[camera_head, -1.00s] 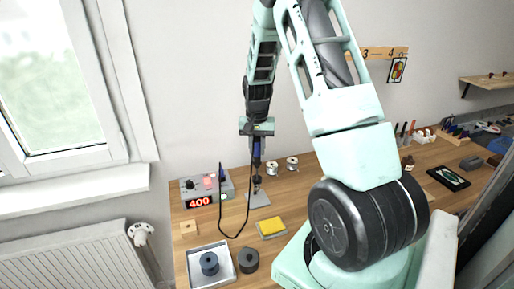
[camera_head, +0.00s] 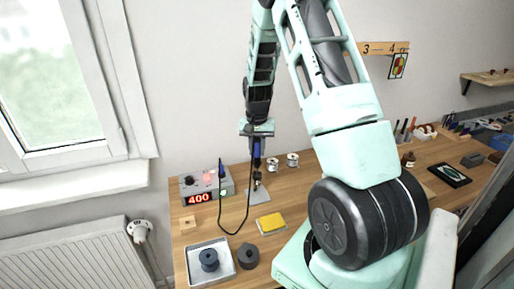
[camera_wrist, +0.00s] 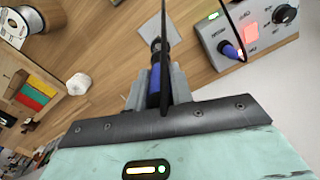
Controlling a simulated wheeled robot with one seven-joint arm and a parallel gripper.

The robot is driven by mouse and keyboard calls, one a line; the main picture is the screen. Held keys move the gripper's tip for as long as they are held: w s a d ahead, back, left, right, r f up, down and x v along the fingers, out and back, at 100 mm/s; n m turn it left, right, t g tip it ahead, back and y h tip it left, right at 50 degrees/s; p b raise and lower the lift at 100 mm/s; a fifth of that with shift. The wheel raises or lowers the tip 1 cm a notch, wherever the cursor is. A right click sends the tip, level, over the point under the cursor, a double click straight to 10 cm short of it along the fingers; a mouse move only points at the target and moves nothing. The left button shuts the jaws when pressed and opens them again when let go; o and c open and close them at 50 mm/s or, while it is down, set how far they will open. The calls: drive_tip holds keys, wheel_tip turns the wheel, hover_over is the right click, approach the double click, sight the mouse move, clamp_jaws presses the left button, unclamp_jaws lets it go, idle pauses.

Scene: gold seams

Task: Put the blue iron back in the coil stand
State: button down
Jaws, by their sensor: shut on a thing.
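My gripper (camera_head: 257,134) is shut on the blue iron (camera_head: 257,148) and holds it tip down above the back of the workbench. In the wrist view the blue handle (camera_wrist: 153,86) sits between my two fingers, and its dark front end points at a grey plate. The coil stand (camera_head: 258,194) is that grey plate with a dark upright part, directly below the iron. Its plate also shows in the wrist view (camera_wrist: 150,29). The iron's tip is hidden, so I cannot tell whether it is inside the coil. The black cord (camera_head: 221,215) loops down to the left.
The soldering station (camera_head: 207,186) with a red 400 display stands left of the stand. Two wire spools (camera_head: 292,160) are behind right.

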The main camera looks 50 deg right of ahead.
sight(257, 163)
drive_tip(key=shift+f+b, duration=1.35)
drive_tip(key=shift+f, duration=0.9)
idle(0.6)
drive_tip(key=c, duration=0.7)
unclamp_jaws()
drive_tip(key=shift+o, duration=0.2)
drive_tip(key=shift+r, duration=0.2)
drive_tip(key=shift+r+p, duration=2.7)
drive_tip(key=shift+r, duration=0.7)
